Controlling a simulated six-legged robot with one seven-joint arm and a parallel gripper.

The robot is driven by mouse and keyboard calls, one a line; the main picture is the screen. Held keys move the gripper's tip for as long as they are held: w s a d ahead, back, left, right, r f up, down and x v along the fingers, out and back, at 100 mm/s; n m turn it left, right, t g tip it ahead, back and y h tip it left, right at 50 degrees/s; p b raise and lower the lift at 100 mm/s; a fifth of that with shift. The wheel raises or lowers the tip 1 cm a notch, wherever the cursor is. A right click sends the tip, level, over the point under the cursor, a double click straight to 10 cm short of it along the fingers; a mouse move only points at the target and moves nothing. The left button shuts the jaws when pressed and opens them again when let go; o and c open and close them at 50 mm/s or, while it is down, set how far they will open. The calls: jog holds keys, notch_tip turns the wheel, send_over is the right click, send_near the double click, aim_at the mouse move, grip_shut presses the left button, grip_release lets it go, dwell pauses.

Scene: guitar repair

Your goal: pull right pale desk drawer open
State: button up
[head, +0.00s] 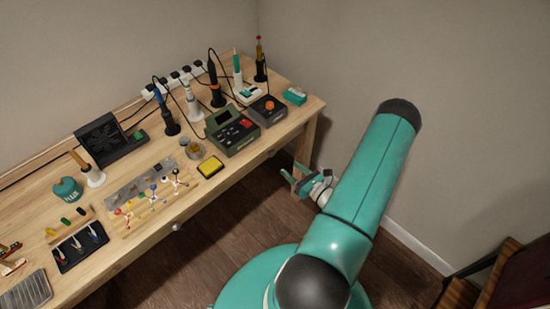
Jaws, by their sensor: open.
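The pale wooden desk (262,144) runs along the wall from lower left to upper middle in the head view. My gripper (296,180) is open, with teal fingers, close to the right end of the desk front and near a desk leg. It appears empty and well to the right of the visible knob. I cannot tell whether it touches anything.
The desktop holds a green device (231,131), a yellow pad (210,166), a power strip (172,79), soldering tools and trays. Dark wooden floor (190,262) is open before the desk. A wall stands at right, with dark wooden furniture (515,278) at lower right.

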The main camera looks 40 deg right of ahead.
aim_at(273, 155)
jog(key=w, duration=0.9)
grip_shut()
jog(key=shift+s, duration=0.1)
